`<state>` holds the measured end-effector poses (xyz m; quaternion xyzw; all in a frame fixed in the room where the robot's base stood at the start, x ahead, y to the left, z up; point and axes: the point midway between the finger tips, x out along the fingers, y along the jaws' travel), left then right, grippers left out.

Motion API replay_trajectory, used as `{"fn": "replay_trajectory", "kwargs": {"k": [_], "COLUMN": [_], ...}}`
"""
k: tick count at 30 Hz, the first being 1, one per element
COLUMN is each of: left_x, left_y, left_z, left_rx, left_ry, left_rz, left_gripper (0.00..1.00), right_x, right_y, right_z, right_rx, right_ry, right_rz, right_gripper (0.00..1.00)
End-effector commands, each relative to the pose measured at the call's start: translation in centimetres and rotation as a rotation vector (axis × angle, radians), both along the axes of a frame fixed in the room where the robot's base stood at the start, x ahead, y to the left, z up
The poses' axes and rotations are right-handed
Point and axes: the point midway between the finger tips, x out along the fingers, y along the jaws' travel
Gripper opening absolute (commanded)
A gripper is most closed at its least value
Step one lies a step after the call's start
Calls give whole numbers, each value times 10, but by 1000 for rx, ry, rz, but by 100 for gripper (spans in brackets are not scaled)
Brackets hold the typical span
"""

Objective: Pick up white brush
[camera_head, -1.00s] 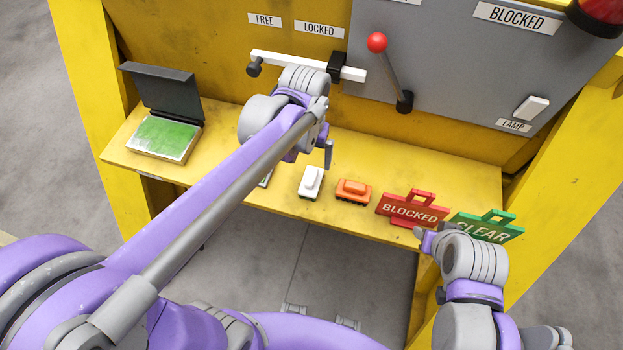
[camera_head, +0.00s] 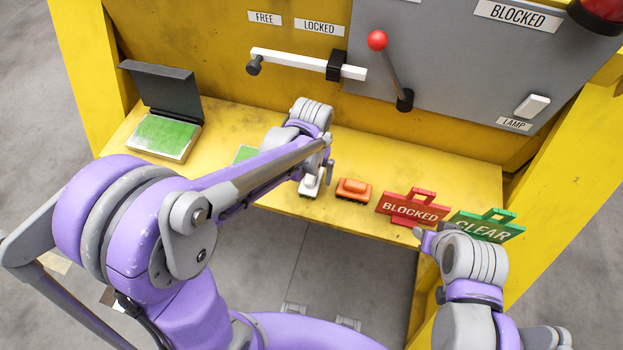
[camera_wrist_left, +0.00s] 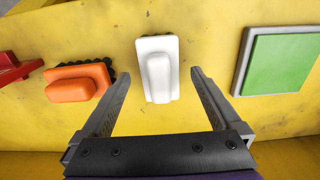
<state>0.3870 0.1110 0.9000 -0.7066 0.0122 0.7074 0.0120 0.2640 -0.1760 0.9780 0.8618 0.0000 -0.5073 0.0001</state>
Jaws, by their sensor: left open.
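The white brush (camera_head: 308,187) lies on the yellow shelf (camera_head: 440,170), partly hidden behind my left gripper (camera_head: 326,174) in the head view. In the left wrist view the white brush (camera_wrist_left: 157,70) shows whole, with a raised handle on top and dark bristles at its edge. My left gripper (camera_wrist_left: 152,85) is open there, its two fingers on either side of the brush's near end, with gaps to both. Whether the fingertips are level with the brush is unclear. My right gripper (camera_head: 422,236) is near the green CLEAR sign, its jaws too small to judge.
An orange brush (camera_head: 353,189) lies right of the white one. The red BLOCKED sign (camera_head: 412,208) and green CLEAR sign (camera_head: 484,227) stand farther right. A green pad (camera_wrist_left: 280,62) lies on the brush's other side. An open box with a green pad (camera_head: 160,137) is at the left. A white bar (camera_head: 300,62) crosses above.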

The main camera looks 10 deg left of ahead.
Motion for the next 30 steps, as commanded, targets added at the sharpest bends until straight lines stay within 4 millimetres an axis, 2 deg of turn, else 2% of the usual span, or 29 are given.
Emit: {"fn": "replay_trajectory", "kwargs": {"k": [8, 11, 24, 25, 30], "left_x": [0, 0, 0, 0, 0], "left_y": [0, 0, 0, 0, 0], "left_z": [-5, -5, -5, -5, -5], "left_rx": [0, 0, 0, 0, 0], "left_ry": [0, 0, 0, 0, 0], "left_rz": [0, 0, 0, 0, 0], "left_gripper": [98, 83, 4, 0, 0], "right_x": [0, 0, 0, 0, 0], "right_y": [0, 0, 0, 0, 0], "right_z": [-1, -1, -1, -1, -1], "right_rx": [0, 0, 0, 0, 0], "right_ry": [1, 1, 1, 1, 1], "right_rz": [0, 0, 0, 0, 0], "right_gripper": [47, 47, 47, 47, 47]}}
